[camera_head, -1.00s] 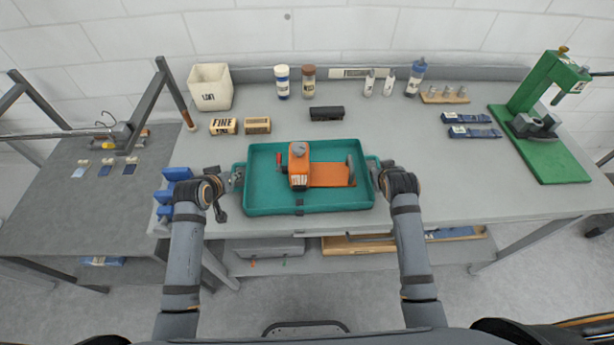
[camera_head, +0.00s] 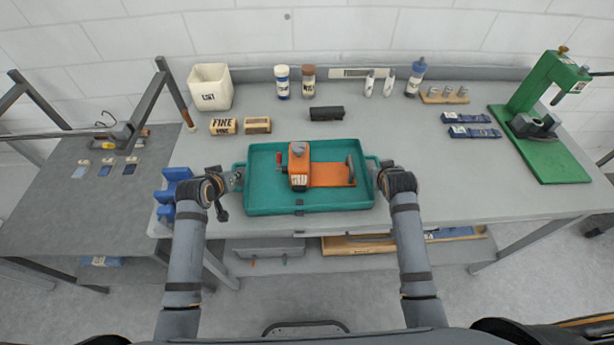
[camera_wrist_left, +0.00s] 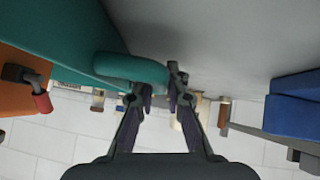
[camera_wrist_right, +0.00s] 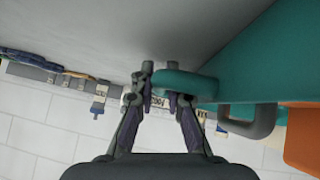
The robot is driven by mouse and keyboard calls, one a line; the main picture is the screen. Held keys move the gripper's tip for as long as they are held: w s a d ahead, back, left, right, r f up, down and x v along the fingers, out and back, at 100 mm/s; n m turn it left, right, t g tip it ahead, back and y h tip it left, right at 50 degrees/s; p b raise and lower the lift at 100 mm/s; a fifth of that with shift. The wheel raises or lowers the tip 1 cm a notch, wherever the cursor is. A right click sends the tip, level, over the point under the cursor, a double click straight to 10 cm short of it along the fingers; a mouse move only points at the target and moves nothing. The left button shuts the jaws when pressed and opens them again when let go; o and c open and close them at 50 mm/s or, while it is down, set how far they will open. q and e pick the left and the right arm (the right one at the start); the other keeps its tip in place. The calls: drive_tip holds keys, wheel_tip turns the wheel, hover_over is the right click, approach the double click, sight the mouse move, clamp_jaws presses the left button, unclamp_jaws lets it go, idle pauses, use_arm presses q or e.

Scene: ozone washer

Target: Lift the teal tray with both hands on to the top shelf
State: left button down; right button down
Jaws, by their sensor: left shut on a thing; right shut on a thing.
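The teal tray (camera_head: 262,205) is over the front middle of the grey bench, roughly level. I cannot tell whether it touches the bench top. My left gripper (camera_head: 235,178) is shut on the tray's left handle, a teal loop (camera_wrist_left: 130,67) in the left wrist view. My right gripper (camera_head: 379,172) is shut on the right handle, which shows in the right wrist view (camera_wrist_right: 188,83). The fingertips are partly hidden in the head view. No shelf above the bench is in view.
The bench top (camera_head: 420,150) is clear right of the tray. Blue holders (camera_head: 168,190) are close left; a green press (camera_head: 545,110) stands right. A lower shelf (camera_head: 310,263) is below.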

use_arm(q)
drive_tip(key=shift+r, duration=0.15)
use_arm(e)
drive_tip(key=shift+r, duration=0.15)
